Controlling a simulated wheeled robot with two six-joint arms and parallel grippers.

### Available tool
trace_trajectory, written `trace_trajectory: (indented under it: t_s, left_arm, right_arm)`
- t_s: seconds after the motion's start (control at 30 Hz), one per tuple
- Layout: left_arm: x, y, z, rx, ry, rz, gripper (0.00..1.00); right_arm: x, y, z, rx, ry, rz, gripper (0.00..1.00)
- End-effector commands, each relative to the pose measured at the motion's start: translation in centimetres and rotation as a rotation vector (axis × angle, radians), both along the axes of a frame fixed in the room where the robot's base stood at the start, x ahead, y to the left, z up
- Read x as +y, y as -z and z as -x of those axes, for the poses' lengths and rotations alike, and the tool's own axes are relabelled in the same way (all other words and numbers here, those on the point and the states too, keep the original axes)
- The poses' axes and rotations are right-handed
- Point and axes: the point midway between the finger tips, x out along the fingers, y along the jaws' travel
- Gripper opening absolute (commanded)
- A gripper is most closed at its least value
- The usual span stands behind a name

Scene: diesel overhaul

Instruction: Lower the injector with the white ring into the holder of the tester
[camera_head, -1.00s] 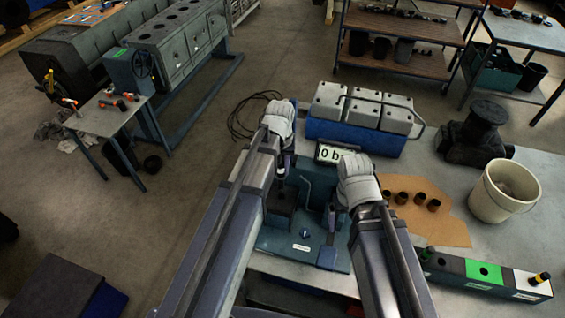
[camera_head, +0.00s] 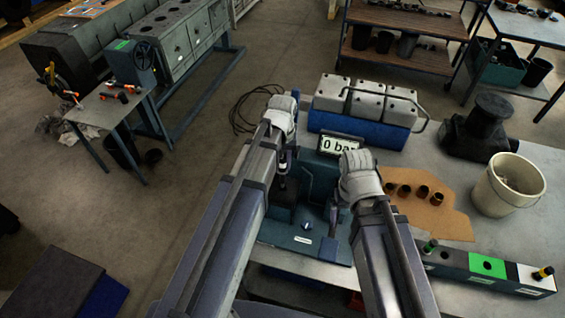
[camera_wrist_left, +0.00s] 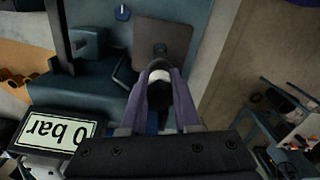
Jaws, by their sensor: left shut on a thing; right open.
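My left gripper (camera_head: 284,146) is shut on the injector (camera_head: 283,163), which hangs upright over the dark holder block (camera_head: 281,193) of the tester (camera_head: 320,178). In the left wrist view the injector's white ring (camera_wrist_left: 160,75) shows between the two fingers (camera_wrist_left: 161,98). The block's square top (camera_wrist_left: 175,45) with its round hole (camera_wrist_left: 160,49) lies just beyond it. I cannot tell whether the tip has entered the hole. My right gripper (camera_head: 343,190) is open beside the tester's upright lever (camera_head: 333,216); its fingers are mostly hidden by the hand.
The tester's display (camera_head: 340,145) reads 0 bar. A blue-based box with grey blocks (camera_head: 365,105) stands behind. Brown cardboard (camera_head: 440,212) with several dark cups, a white bucket (camera_head: 508,184) and a rack (camera_head: 487,267) with a green section lie to the right.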

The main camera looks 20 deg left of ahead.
Motion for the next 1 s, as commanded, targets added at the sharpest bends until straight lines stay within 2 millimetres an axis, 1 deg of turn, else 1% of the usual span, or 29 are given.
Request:
trace_trajectory:
  t_s: [0.27, 1.0]
  left_arm:
    - [0.0, 0.2, 0.0, 0.000, 0.000, 0.000, 0.00]
    - [0.0, 2.7, 0.0, 0.000, 0.000, 0.000, 0.00]
  right_arm:
    - [0.0, 0.3, 0.0, 0.000, 0.000, 0.000, 0.90]
    - [0.0, 2.7, 0.0, 0.000, 0.000, 0.000, 0.90]
